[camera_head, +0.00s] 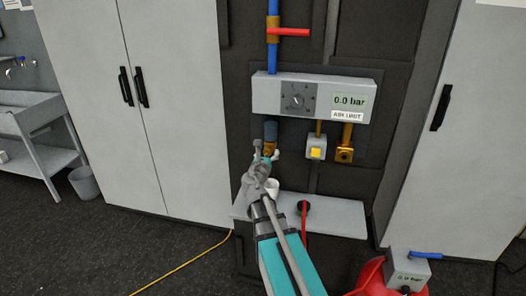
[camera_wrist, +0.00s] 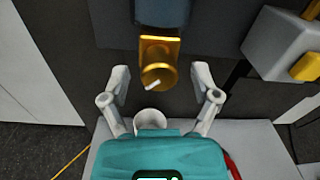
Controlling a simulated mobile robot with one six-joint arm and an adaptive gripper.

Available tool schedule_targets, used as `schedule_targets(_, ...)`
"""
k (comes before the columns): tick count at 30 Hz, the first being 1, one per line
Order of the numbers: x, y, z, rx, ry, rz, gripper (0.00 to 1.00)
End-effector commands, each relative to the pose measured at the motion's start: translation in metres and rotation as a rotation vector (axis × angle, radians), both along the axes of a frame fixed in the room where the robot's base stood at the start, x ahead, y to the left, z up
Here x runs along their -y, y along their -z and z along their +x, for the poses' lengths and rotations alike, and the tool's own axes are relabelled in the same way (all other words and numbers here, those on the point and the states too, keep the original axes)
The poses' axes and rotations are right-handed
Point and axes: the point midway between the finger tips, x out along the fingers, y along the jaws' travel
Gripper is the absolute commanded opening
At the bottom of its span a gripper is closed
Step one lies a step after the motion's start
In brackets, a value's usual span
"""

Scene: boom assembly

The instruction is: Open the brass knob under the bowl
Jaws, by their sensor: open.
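The brass knob (camera_wrist: 157,72) sits under the dark blue-grey bowl (camera_wrist: 162,12) in the wrist view, with a small white mark on it. In the head view the knob (camera_head: 269,149) shows just below the bowl (camera_head: 270,130), partly hidden by my gripper. My gripper (camera_wrist: 161,76) is open. In the wrist view one finger stands to each side of the knob, with a visible gap on both sides. Whether the fingertips reach as deep as the knob is hard to tell. My gripper (camera_head: 266,154) also shows in the head view.
A white cup (camera_wrist: 150,115) stands below the knob on a grey shelf (camera_head: 338,215). To the right is a grey box with a yellow button (camera_head: 316,153). Above is the air unit panel (camera_head: 265,94) reading 0.0 bar, with a red-handled valve (camera_head: 290,32) on the blue pipe.

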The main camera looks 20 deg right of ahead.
Motion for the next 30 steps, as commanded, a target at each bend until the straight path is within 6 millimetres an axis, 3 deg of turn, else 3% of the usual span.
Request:
schedule_targets(14,-0.005,0.0,0.005,0.0,-0.014,0.0,0.79)
schedule_targets(26,-0.007,0.0,0.006,0.0,-0.017,0.0,0.05)
schedule_targets(27,-0.007,0.0,0.006,0.0,-0.017,0.0,0.0)
schedule_targets(28,-0.015,0.0,0.007,0.0,-0.026,0.0,0.0)
schedule_targets(30,-0.012,0.0,0.007,0.001,-0.023,0.001,0.0)
